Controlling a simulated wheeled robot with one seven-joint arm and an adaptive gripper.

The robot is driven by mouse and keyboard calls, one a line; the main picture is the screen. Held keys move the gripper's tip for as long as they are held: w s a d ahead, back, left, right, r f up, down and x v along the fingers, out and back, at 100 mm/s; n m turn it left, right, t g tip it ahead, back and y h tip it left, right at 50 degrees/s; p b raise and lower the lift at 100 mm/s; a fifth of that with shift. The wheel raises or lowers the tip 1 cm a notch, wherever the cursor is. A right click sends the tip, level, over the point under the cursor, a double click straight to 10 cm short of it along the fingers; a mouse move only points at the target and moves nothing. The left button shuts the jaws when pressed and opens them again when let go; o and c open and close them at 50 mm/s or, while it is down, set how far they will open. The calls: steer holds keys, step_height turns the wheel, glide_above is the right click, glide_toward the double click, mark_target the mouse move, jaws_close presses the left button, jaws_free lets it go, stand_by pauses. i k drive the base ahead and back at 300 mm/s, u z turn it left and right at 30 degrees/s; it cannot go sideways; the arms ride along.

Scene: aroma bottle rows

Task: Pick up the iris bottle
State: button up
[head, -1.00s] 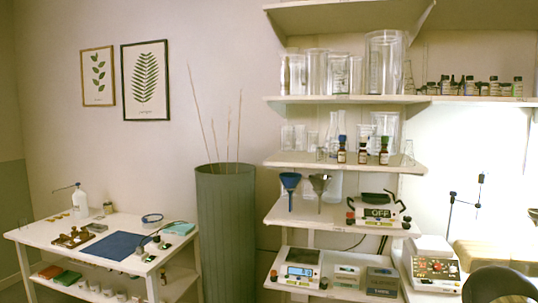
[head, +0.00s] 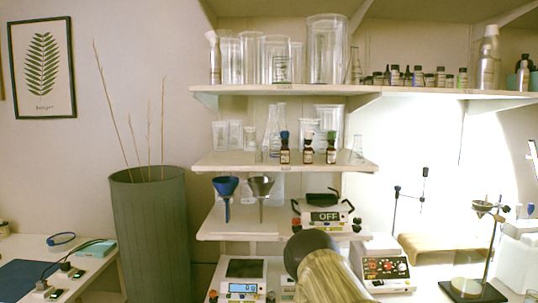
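Three small brown bottles with pale labels stand upright in a row on the middle shelf (head: 226,161): a blue-capped bottle (head: 285,152), a dark-capped bottle (head: 308,152) and a green-capped bottle (head: 331,150). More small dark bottles (head: 418,78) stand on the shelf above, to the right. The labels are too small to read, so I cannot tell which bottle is the iris one. A beige and dark link of my arm shows at the bottom centre, in front of the lower shelves. My gripper is not in view.
Glass beakers (head: 250,58) and flasks (head: 271,130) stand beside and behind the bottles. A hotplate (head: 324,215), funnels (head: 226,190) and a scale (head: 243,280) are below. A tall green bin (head: 150,235) stands left; a metal stand (head: 487,250) is right.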

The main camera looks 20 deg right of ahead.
mark_target(284, 150)
steer(key=z, duration=0.35)
steer(key=i, duration=0.75)
steer(key=z, duration=0.6)
